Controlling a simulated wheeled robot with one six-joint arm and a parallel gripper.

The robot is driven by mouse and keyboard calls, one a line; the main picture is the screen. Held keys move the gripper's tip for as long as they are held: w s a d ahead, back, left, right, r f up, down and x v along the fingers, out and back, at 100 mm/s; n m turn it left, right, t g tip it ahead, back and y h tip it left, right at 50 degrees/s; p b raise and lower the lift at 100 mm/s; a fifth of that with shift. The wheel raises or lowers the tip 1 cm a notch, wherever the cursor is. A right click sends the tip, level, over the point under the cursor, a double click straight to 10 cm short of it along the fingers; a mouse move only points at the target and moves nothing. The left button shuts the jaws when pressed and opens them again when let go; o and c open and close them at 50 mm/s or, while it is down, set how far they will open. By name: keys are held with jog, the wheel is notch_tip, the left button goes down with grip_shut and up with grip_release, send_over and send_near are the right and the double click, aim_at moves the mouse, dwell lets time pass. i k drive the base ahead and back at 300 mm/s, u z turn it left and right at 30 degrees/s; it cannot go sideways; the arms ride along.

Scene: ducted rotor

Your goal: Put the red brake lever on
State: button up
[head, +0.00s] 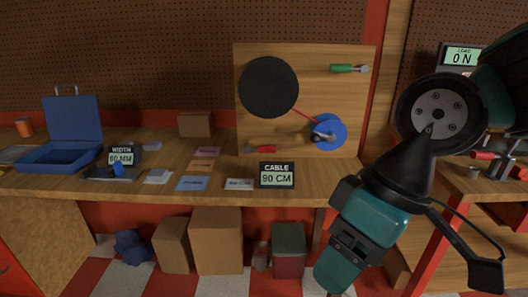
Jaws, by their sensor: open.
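The red brake lever (262,149) sits low on the wooden board, with its red handle roughly horizontal and a grey metal part at its left end. A green-handled lever (347,68) is at the board's upper right, also roughly horizontal. A large black disc (269,87) and a blue reel (328,132) are on the board, with a thin red line between them. My gripper (487,272) shows as a dark finger at the lower right, well away from the lever. It is open, with nothing seen in it; the rest is hidden by my arm.
A "CABLE 90 CM" display (277,175) stands before the board. A "WIDTH 80 MM" display (121,156), an open blue case (60,155) and several cards lie left. A "LOAD 0N" display (461,56) is at right. Boxes (217,240) stand under the bench. My arm covers the right side.

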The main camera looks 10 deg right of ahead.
aim_at(262, 149)
jog(key=z, duration=0.05)
jog(key=k, duration=0.6)
jog(key=u, duration=0.65)
jog(key=i, duration=1.8)
jog(key=z, duration=0.5)
